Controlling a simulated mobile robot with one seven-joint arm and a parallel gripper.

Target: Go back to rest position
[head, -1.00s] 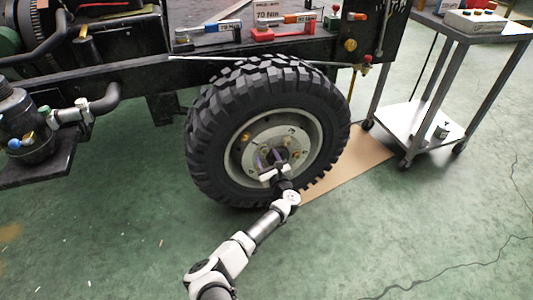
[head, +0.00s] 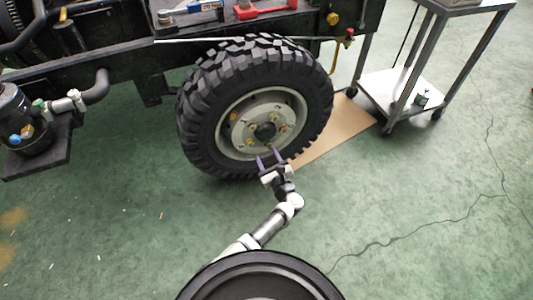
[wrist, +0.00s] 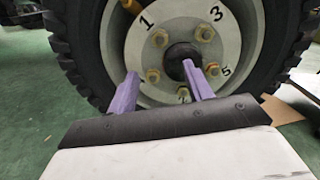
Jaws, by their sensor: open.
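My gripper (head: 270,160) is open in front of the lower part of the wheel, its two purple fingers apart with nothing between them. In the wrist view my gripper (wrist: 158,85) points at the wheel hub (wrist: 183,58), with brass-coloured nuts and the numbers 1, 3 and 5 around it. The fingers overlap the hub plate in that view; I cannot tell their exact distance from it. The black-tyred wheel (head: 195,110) is mounted on the chassis. My arm reaches up from the bottom of the head view.
The dark chassis frame (head: 120,62) runs across the top, with a blue tool (head: 205,8) and a red tool (head: 262,10) on it. A metal cart (head: 385,88) stands at the right. Cardboard (head: 335,135) lies beside the wheel. The green floor right of my arm is clear.

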